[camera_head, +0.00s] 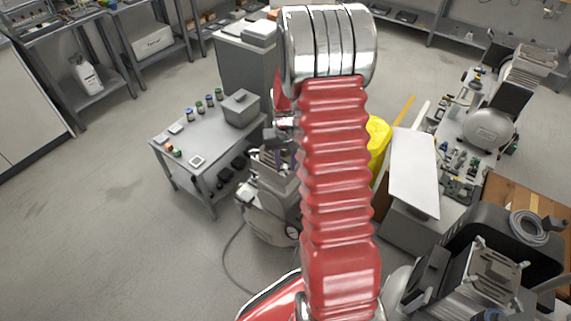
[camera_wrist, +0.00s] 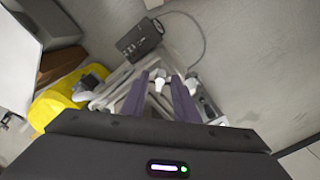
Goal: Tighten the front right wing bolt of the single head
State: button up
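In the wrist view my gripper (camera_wrist: 159,84) points at a grey machine, its two purple fingers apart. A small pale wing-shaped piece (camera_wrist: 159,79) shows in the gap between the fingers; I cannot tell whether they touch it. A second pale piece (camera_wrist: 192,84) sits just right of the right finger. They look like wing bolts, but I cannot tell which is the front right one. In the head view a compressor (camera_head: 268,217) stands on the floor beside the grey table, partly hidden by my red arm. My gripper is mostly hidden there.
The grey table (camera_head: 208,142) left of the compressor holds a grey box (camera_head: 241,106) and several small jars. A cable (camera_head: 229,262) lies on the floor. A yellow object (camera_head: 377,140) and a white panel (camera_head: 414,172) stand to the right. Floor at left is clear.

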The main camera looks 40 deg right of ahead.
aim_at(286, 168)
jog(key=shift+r, duration=0.1)
notch_tip(286, 168, up, 14)
jog(key=shift+f, duration=0.25)
dwell(0.5)
jog(key=shift+f, duration=0.1)
dwell(0.4)
jog(key=s+a+r+n+t, duration=0.2)
jog(key=s+a+r, duration=0.5)
jog(key=s+a, duration=0.2)
jog(key=s+a+r+n+t, duration=0.3)
jog(key=s+a+r, duration=0.5)
jog(key=a, duration=0.6)
jog(key=shift+s+t, duration=0.3)
jog(key=shift+s, duration=0.9)
jog(key=shift+r, duration=0.15)
